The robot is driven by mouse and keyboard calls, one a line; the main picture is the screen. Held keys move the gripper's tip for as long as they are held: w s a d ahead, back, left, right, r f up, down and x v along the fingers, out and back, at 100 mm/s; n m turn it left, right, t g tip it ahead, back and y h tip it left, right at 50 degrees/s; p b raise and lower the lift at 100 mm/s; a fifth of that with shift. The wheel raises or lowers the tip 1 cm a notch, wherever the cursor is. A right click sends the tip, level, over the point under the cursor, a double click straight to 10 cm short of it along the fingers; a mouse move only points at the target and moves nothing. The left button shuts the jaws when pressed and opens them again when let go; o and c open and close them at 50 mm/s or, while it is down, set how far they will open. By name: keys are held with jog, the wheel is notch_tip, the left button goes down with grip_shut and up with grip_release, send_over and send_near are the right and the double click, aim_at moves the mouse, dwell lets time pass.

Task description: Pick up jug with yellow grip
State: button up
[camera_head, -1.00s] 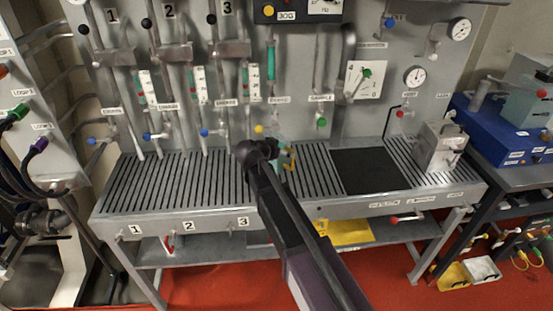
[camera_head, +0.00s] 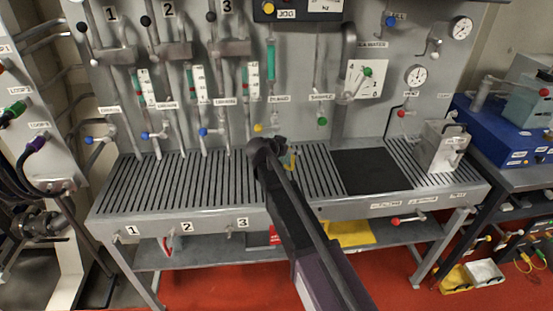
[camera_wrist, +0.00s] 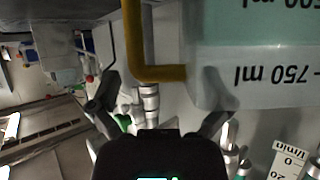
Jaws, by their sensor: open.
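The jug (camera_wrist: 262,62) is clear with teal contents and black ml marks, and fills the upper right of the wrist view, appearing upside down. Its yellow grip (camera_wrist: 134,45) bends in an L at the upper middle. My gripper (camera_wrist: 158,112) is open, its two dark fingers spread. The lower bend of the grip shows above and between the fingertips; I see no finger closed on it. In the head view the jug is mostly hidden behind my arm, with only a bit of its yellow grip (camera_head: 291,160) showing over the bench.
The slatted grey bench (camera_head: 165,183) runs across the head view, mostly bare. A dark mat (camera_head: 370,171) lies right of my arm, and a metal box (camera_head: 441,146) stands farther right. Pipes, valves and flow gauges (camera_head: 198,84) line the panel behind.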

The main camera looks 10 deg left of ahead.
dwell(0.4)
jog(key=c, duration=1.3)
jog(key=shift+r+p, duration=0.3)
